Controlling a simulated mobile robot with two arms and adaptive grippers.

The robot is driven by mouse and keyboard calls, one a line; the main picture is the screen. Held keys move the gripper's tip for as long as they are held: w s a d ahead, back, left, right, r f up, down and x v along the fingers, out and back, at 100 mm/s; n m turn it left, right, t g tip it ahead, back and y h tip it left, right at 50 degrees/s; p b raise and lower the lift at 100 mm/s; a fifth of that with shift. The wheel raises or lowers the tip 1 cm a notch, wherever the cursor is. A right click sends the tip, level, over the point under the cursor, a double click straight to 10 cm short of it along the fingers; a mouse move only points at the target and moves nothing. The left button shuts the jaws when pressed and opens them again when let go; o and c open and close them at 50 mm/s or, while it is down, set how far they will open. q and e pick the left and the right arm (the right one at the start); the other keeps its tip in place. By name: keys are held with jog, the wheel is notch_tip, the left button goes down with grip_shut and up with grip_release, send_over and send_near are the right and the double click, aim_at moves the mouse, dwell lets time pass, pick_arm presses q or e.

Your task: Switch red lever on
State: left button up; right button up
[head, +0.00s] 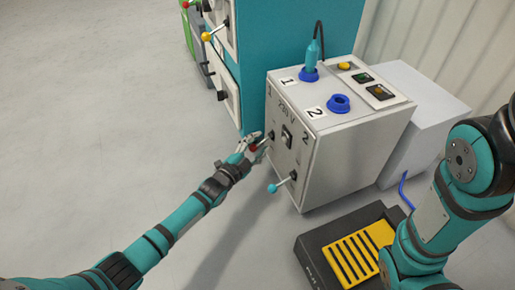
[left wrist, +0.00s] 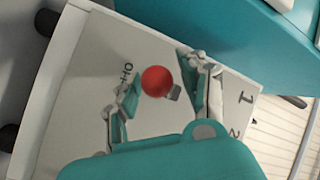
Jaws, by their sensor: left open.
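The red lever (head: 254,148) sticks out from the front panel of a grey box (head: 340,150) marked 1 and 2. Its red ball knob (left wrist: 157,81) shows in the left wrist view, between the two fingers and hiding part of the panel. ON/OFF lettering (left wrist: 125,75) is partly hidden by a finger. My right arm is at the right of the head view, but its gripper is out of view.
A cyan-knobbed lever (head: 272,187) sits lower right on the same panel. A teal cabinet (head: 290,35) with a yellow-knobbed lever (head: 206,36) stands behind. A black and yellow unit (head: 310,262) lies on the floor in front. Open floor is at left.

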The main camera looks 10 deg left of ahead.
pick_arm(q)
jog(key=shift+c, duration=0.4)
grip_shut()
